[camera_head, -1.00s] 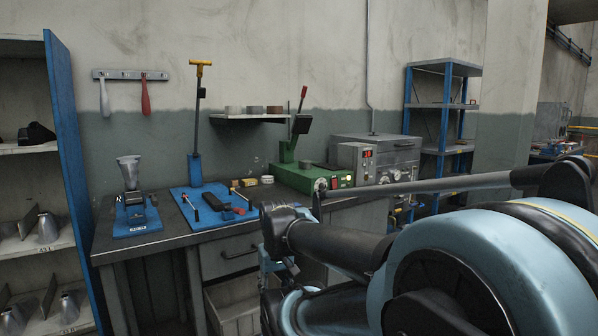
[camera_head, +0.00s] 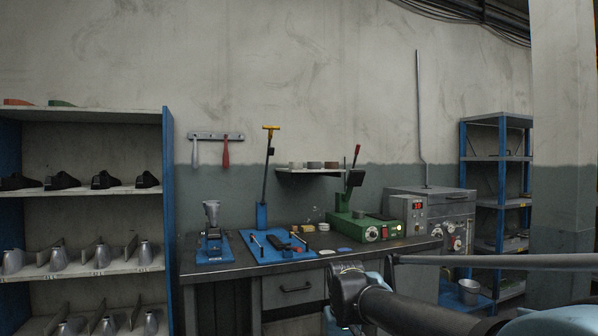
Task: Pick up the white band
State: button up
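No thing shows plainly as a white band. On the small wall shelf (camera_head: 310,171) sit three short rolls or rings: a pale one (camera_head: 297,165), a brown one (camera_head: 314,165) and a darker one (camera_head: 331,165). My arm crosses the lower right, in front of and below the bench edge. My gripper is not visible.
The workbench (camera_head: 215,273) carries a blue mat (camera_head: 265,255) with tools, a blue-based stand (camera_head: 213,250) and a grey oven-like box (camera_head: 447,210). A shelf rack (camera_head: 168,220) with shoe forms stands left, a blue-framed rack (camera_head: 464,190) right. The bench's front strip is mostly clear.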

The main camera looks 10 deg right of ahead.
aim_at(293, 166)
jog(key=k, duration=0.65)
jog(key=z, duration=0.7)
jog(key=i, duration=1.75)
jog(key=u, duration=0.3)
